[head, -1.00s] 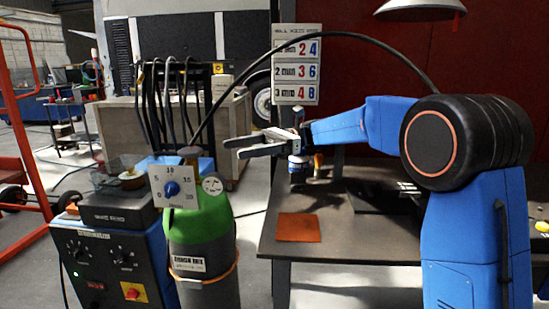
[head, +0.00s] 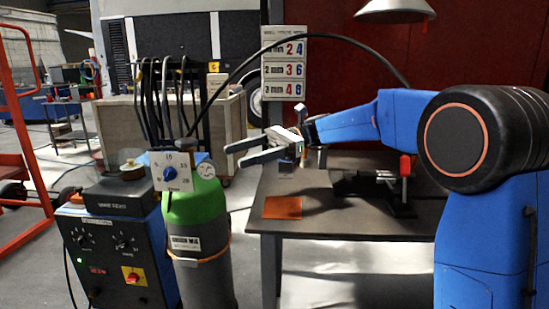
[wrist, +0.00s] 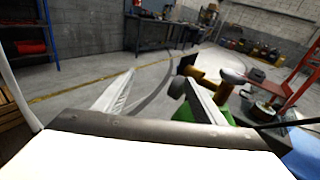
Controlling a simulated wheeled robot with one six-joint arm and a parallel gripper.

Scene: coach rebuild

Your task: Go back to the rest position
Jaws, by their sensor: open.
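My gripper (head: 246,153) is open and empty, held in the air left of the table's near-left corner in the head view. Its two grey fingers point left toward the green gas cylinder (head: 195,215), apart from it. In the wrist view my gripper (wrist: 160,98) shows two spread fingers with nothing between them but the floor behind. My blue arm reaches in from the right of the head view, roughly level.
The dark work table (head: 350,223) bears an orange square plate (head: 283,207) and a red-handled clamp (head: 405,168). A black hose arches above my arm. A sign (head: 284,64) stands behind.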

